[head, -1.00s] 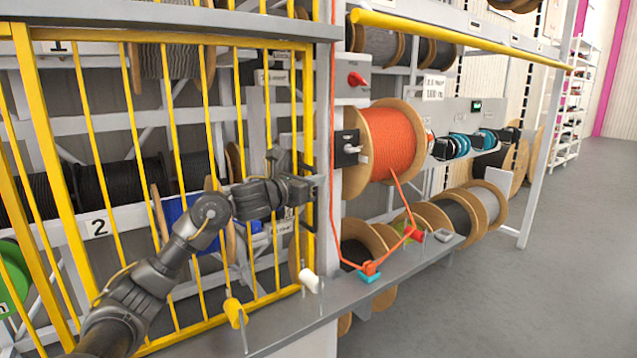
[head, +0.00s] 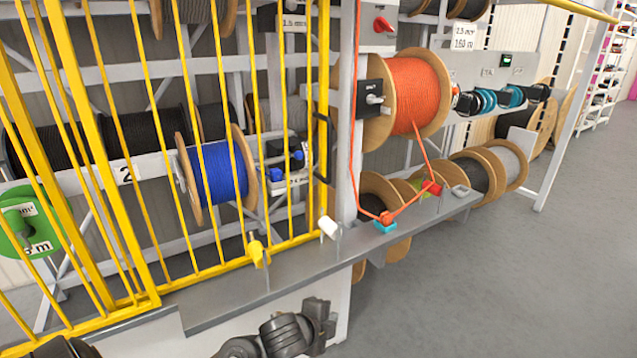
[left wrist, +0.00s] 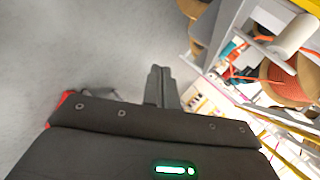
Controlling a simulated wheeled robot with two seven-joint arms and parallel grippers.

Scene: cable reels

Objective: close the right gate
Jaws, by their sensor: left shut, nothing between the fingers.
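The right gate (head: 323,90) is a frame of yellow bars in the head view, in front of the reel rack. Its right edge stands close beside the grey upright post (head: 346,120), with no clear gap seen between them. A dark handle (head: 322,150) sits on that edge. My left gripper (head: 326,318) is low in front of the grey ledge, below and apart from the gate and handle. In the left wrist view its fingers (left wrist: 160,84) are together and empty, over the floor. My right gripper is out of view.
The grey ledge (head: 225,302) below the gate carries a yellow peg (head: 257,252) and a white peg (head: 328,228). An orange reel (head: 412,92) with its cable is right of the post. A blue reel (head: 222,172) is behind the bars. The floor (head: 500,280) at right is clear.

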